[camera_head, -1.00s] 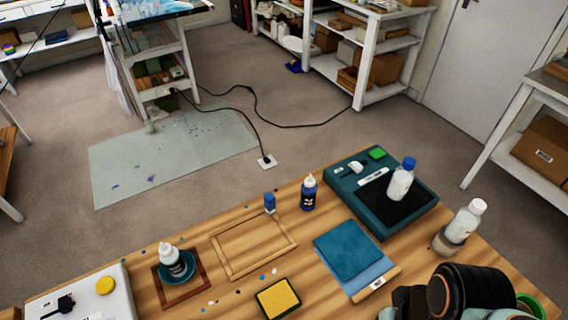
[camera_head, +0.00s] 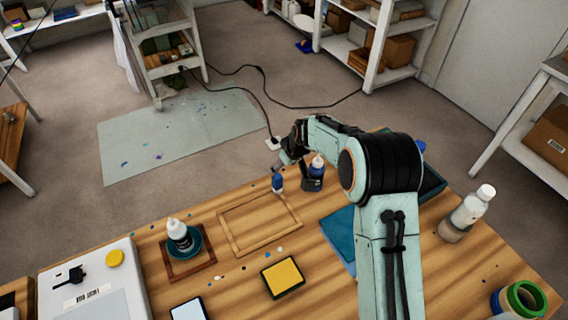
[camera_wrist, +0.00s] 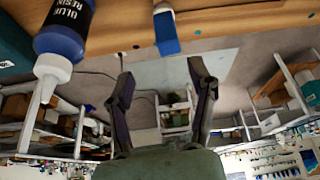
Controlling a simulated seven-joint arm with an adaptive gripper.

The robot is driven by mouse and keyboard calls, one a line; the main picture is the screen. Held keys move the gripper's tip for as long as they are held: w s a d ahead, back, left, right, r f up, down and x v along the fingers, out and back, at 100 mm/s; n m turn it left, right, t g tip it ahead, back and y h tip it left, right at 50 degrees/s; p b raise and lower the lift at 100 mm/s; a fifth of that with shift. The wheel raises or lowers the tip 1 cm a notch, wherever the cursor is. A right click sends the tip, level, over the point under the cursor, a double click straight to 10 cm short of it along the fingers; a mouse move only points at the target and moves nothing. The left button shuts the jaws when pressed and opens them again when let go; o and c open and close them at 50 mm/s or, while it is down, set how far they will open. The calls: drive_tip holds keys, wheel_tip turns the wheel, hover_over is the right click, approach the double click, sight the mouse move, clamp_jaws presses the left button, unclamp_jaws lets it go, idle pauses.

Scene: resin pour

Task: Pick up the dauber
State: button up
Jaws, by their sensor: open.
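The dauber (camera_head: 278,182), a small blue upright piece, stands near the table's far edge, just beyond the wooden frame. It also shows at the top middle of the wrist view (camera_wrist: 166,32). My gripper (camera_head: 281,164) is above and beyond it in the head view, partly hidden by its own wrist. In the wrist view my gripper (camera_wrist: 160,88) has its two fingers spread wide with nothing between them. The dauber lies beyond the fingertips, roughly in line with the gap, apart from both fingers.
A blue resin bottle with a white nozzle (camera_wrist: 62,38) stands close beside the dauber, a near obstacle. The empty wooden frame (camera_head: 232,242), yellow pad (camera_head: 283,276) and a white-nozzled bottle (camera_head: 179,235) are nearby. A white-capped bottle (camera_head: 468,212) stands at the right.

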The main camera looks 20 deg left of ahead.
sight(277, 176)
drive_tip(key=x, duration=0.2)
drive_tip(key=s+x, duration=0.1)
drive_tip(key=x, duration=0.4)
drive_tip(key=shift+a+f, duration=0.3)
drive_tip(key=shift+f, duration=0.2)
clamp_jaws()
